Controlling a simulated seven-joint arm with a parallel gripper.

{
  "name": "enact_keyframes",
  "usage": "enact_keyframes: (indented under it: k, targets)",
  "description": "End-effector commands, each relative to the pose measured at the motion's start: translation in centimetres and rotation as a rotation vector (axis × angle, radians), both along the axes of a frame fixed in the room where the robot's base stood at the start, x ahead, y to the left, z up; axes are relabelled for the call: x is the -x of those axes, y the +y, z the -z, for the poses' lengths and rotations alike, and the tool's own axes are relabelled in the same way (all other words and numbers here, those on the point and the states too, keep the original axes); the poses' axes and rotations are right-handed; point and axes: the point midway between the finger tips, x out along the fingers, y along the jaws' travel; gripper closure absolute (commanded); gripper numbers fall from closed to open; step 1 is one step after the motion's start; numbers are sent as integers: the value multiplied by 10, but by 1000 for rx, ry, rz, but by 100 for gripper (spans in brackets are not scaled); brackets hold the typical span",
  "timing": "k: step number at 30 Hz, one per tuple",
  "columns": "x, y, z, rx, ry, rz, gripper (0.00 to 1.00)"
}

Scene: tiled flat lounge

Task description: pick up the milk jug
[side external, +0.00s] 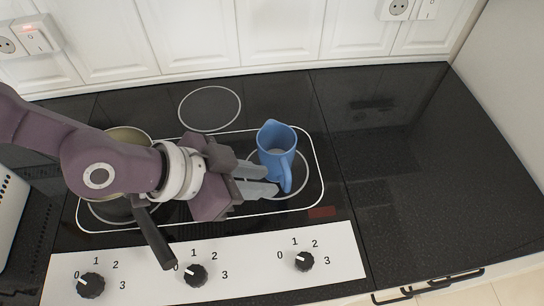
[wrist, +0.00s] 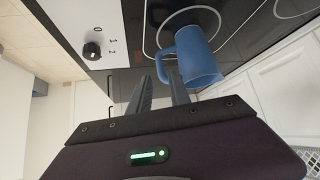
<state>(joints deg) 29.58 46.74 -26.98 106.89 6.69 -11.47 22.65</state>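The milk jug is a blue jug (side external: 274,140) standing upright on the right front burner ring of the black hob. Its handle faces the front edge of the hob. In the wrist view the jug (wrist: 199,60) is just beyond my fingertips, with its handle on the left. My gripper (side external: 271,180) comes in from the left, low beside the jug's handle. In the wrist view the gripper (wrist: 160,76) has its two fingers apart, with the handle near the tips. I cannot tell whether a finger touches it. Nothing is held.
A pan (side external: 128,134) with a dark handle (side external: 154,238) is on the left burner, partly hidden by my arm. A white panel with black knobs (side external: 196,275) runs along the front. The black counter (side external: 420,160) to the right is clear. White cabinet panels (side external: 190,35) stand behind.

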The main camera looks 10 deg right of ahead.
Motion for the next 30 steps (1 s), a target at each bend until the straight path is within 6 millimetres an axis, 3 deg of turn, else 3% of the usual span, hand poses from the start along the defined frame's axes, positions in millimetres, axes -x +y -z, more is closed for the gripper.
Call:
enact_keyframes:
  k: [4, 15, 25, 28, 30]
  targets:
    - [-7, -22, 25, -2, 2, 0, 77]
    - [-21, -64, 67, -5, 2, -4, 77]
    - [-25, -73, 76, -5, 2, -4, 77]
    - [-25, -73, 76, -5, 2, -4, 96]
    - [-25, -73, 76, -5, 2, -4, 100]
